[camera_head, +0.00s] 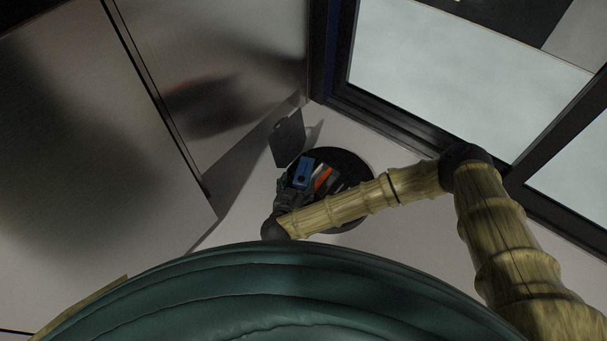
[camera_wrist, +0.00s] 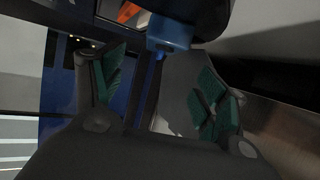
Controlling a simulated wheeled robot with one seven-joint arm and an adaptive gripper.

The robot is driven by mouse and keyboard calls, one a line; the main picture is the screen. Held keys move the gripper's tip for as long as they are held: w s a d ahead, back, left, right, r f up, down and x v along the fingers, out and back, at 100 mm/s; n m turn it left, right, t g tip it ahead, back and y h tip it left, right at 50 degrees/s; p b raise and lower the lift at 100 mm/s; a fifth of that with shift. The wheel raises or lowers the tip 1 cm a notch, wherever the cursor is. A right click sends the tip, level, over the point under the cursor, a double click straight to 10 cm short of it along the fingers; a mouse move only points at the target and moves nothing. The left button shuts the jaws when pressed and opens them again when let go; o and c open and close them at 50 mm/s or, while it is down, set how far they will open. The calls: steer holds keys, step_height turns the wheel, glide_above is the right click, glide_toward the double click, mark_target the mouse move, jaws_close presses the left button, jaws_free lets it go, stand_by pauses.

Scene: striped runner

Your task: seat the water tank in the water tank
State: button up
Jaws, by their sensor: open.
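My gripper (camera_wrist: 160,85) is open in the wrist view, with a green-padded finger on each side and nothing clearly held between them. In the head view my gripper (camera_head: 292,188) is small and dark, at the near left of a dark round piece. A blue part (camera_head: 306,171) lies beside it there, and a blue part (camera_wrist: 170,36) shows just beyond the fingertips in the wrist view. A flat dark grey panel (camera_head: 287,138) stands tilted behind the round piece. I cannot tell which of these parts is the water tank or its seat.
The dark round piece (camera_head: 358,168) has an orange-red part (camera_head: 323,178) on it. A large metallic panel (camera_head: 235,75) rises at the left, and a dark-framed window (camera_head: 450,75) stands at the right. Pale floor (camera_head: 415,225) is clear to the right.

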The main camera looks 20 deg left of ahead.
mark_target(303, 172)
steer(key=b+x, duration=0.1)
steer(key=x, duration=0.3)
steer(key=shift+w+f+b, duration=0.1)
steer(key=shift+f+b, duration=0.05)
steer(key=shift+b, duration=0.2)
steer(key=b+x, duration=0.3)
steer(key=shift+w+f, duration=0.1)
steer(key=shift+w, duration=0.15)
steer(key=shift+w+a+f+b, duration=0.15)
steer(key=shift+w+b, duration=0.25)
steer(key=shift+w, duration=0.4)
steer(key=c, duration=1.3)
steer(key=shift+c, duration=0.2)
